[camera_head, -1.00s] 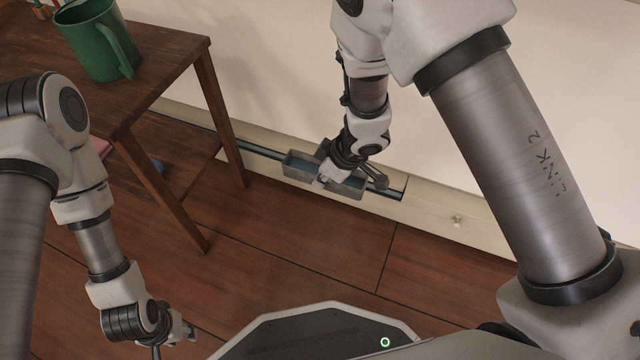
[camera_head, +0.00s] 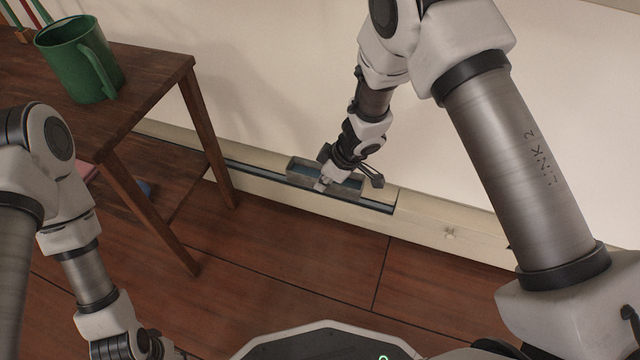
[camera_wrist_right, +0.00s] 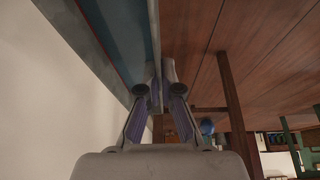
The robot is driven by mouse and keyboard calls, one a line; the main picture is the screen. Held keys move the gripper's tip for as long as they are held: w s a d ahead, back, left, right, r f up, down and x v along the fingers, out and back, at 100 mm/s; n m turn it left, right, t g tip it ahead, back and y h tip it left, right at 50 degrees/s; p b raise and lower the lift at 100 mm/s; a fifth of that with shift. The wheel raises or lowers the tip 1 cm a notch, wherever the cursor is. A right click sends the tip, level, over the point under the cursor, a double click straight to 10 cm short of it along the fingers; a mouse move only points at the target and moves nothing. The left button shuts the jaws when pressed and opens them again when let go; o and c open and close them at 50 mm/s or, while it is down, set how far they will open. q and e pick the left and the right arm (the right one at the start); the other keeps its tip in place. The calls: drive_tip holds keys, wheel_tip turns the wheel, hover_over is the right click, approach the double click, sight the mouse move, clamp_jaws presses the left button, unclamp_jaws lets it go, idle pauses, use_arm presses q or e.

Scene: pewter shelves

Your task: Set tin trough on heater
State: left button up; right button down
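The tin trough (camera_head: 350,187) is a long, grey, open metal box with a bluish inside. The heater (camera_head: 425,226) is a low cream baseboard unit along the wall with a dark slot in its top. In the head view the trough overlaps the heater's top, roughly in line with it; I cannot tell whether it touches. My right gripper (camera_head: 324,182) is shut on the trough's near long wall. The right wrist view shows both fingers (camera_wrist_right: 154,82) pinching that thin wall. My left gripper (camera_head: 172,352) is at the bottom left, mostly cut off and away from the trough.
A dark wooden table (camera_head: 150,85) stands left of the trough, its legs close to the heater. A green mug (camera_head: 75,65) is on it. The wooden floor (camera_head: 300,265) in front of the heater is clear. The pale wall (camera_head: 250,70) rises directly behind.

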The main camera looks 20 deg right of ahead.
drive_tip(key=w+d+f, duration=0.2)
drive_tip(key=w, duration=0.1)
drive_tip(key=w+d+f+p, duration=0.1)
drive_tip(key=w+f, duration=0.1)
drive_tip(key=shift+w+d, duration=0.2)
drive_tip(key=shift+d, duration=0.15)
drive_tip(key=shift+f+b, duration=0.3)
drive_tip(key=shift+f, duration=0.9)
drive_tip(key=c, duration=1.2)
unclamp_jaws()
drive_tip(key=shift+c, duration=0.2)
drive_tip(key=v, duration=1.2)
